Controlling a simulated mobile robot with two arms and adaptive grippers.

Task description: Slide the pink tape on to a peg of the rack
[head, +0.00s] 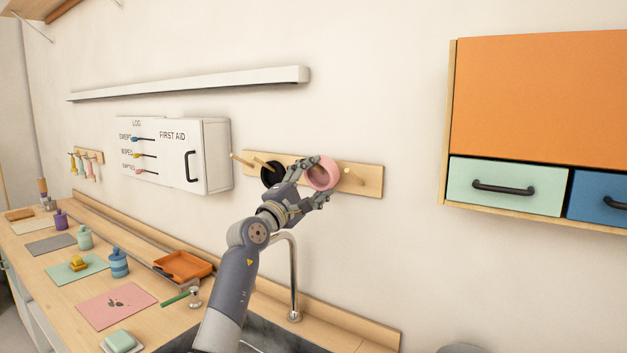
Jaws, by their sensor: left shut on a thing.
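The pink tape (331,172) is held in my left gripper (317,180), in front of the rack (372,181) on the wall. The gripper's fingers are shut on its upper left and lower sides, and its round opening shows. I cannot tell whether a peg is inside it or whether it touches the board. The rack is a light wood board with several pegs. A bare peg (351,178) shows just right of the tape, and another (240,159) at the left end. A black tape (269,174) hangs around a peg left of my gripper. My right gripper is not in view.
A first aid cabinet (213,155) is on the wall left of the rack, and a white shelf (200,82) is above. A tap (295,280) rises below my gripper. An orange cabinet (540,100) hangs at right. The wall between rack and orange cabinet is bare.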

